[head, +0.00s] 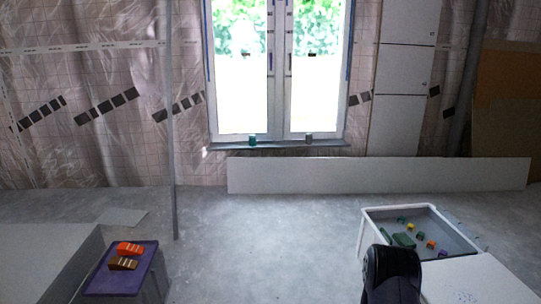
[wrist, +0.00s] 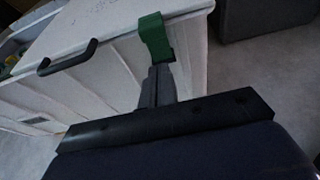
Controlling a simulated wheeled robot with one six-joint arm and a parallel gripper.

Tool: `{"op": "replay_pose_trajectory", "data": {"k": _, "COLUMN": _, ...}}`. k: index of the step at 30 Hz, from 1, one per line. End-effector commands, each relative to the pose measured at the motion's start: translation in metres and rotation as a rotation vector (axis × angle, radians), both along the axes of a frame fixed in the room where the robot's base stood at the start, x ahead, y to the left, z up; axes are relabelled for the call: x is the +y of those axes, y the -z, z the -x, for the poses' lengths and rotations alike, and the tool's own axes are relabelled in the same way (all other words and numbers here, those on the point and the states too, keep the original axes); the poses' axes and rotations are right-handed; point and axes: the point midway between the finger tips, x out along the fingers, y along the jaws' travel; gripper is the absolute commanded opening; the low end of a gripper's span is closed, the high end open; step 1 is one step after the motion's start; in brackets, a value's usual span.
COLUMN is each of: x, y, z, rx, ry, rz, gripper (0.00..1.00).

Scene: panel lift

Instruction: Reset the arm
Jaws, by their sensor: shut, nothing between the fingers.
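My gripper (wrist: 158,78) shows in the wrist view, its dark fingers together and empty. Its tips point toward a white box (wrist: 110,95) with a green clip (wrist: 154,38) at its top edge. The fingertips appear just below the clip; I cannot tell whether they touch it. A black handle (wrist: 68,60) is on the box's side. In the head view a dark part of my arm stands at the lower right, in front of the open white box (head: 368,222); my fingers are hidden there.
The open box holds several small coloured pieces (head: 404,240). A purple tray (head: 140,279) with orange (head: 130,248) and brown (head: 123,263) items stands at the lower left. A thin pole (head: 172,130) rises behind it. A long white panel (head: 375,174) leans at the back. The middle floor is clear.

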Motion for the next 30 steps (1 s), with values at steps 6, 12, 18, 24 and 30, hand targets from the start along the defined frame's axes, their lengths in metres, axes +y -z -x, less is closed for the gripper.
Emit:
{"op": "replay_pose_trajectory", "data": {"k": 6, "x": -0.007, "y": -0.022, "z": 0.0, "rx": 0.005, "ry": 0.006, "rz": -0.078, "gripper": 0.0}}
{"op": "replay_pose_trajectory", "data": {"k": 12, "x": -0.006, "y": -0.039, "z": -0.003, "rx": 0.014, "ry": 0.001, "rz": -0.203, "gripper": 0.0}}
{"op": "replay_pose_trajectory", "data": {"k": 18, "x": 0.027, "y": -0.048, "z": -0.006, "rx": 0.014, "ry": 0.001, "rz": -0.203, "gripper": 0.0}}
{"op": "replay_pose_trajectory", "data": {"k": 24, "x": 0.055, "y": -0.077, "z": -0.004, "rx": 0.014, "ry": 0.001, "rz": -0.203, "gripper": 0.0}}
{"op": "replay_pose_trajectory", "data": {"k": 30, "x": 0.084, "y": -0.106, "z": -0.002, "rx": 0.014, "ry": 0.001, "rz": -0.203, "gripper": 0.0}}
